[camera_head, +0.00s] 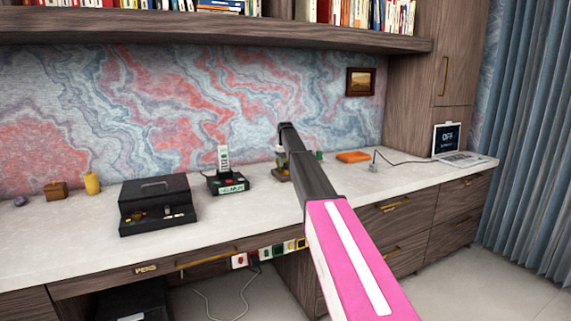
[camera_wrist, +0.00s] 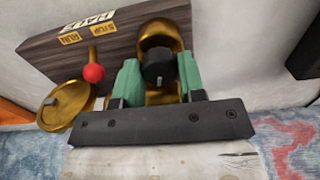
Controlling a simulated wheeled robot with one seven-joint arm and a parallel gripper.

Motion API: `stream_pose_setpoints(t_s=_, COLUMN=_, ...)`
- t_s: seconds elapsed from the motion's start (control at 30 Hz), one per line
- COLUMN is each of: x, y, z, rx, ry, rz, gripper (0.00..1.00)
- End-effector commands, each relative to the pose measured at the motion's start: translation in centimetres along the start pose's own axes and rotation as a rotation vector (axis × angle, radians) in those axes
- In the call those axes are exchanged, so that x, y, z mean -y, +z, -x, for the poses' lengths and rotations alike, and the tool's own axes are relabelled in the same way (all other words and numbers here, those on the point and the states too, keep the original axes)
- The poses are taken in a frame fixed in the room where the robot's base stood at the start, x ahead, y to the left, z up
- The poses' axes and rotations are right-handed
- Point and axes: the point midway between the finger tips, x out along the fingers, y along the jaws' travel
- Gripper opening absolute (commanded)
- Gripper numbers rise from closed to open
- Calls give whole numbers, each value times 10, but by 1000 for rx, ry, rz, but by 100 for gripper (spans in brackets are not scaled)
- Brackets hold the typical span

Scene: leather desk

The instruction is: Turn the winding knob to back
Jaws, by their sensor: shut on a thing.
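The winding knob (camera_wrist: 158,68) is a black round knob with a pale mark, set in a brass housing (camera_wrist: 160,33) in the wrist view. My gripper (camera_wrist: 160,64) has green fingers on either side of the knob and is shut on it. The pale mark faces the lower edge of the wrist view. The knob's device has a dark wooden base (camera_wrist: 122,52). In the head view my arm covers much of the device (camera_head: 281,174), and the knob cannot be made out there.
Beside the knob are a red-tipped brass lever (camera_wrist: 93,73), a brass disc (camera_wrist: 66,105) and RUN (camera_wrist: 69,38) and STOP (camera_wrist: 103,29) labels. On the desk stand a black box (camera_head: 155,205), a button device (camera_head: 227,183), an orange item (camera_head: 353,156) and a laptop (camera_head: 447,140).

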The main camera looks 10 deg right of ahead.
Motion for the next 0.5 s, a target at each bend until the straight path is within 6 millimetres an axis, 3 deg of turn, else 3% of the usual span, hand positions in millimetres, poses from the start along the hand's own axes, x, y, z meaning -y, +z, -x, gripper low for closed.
stream_pose_setpoints(t_s=0.5, x=0, y=0, z=1, rx=0, ry=0, rz=485, gripper=13)
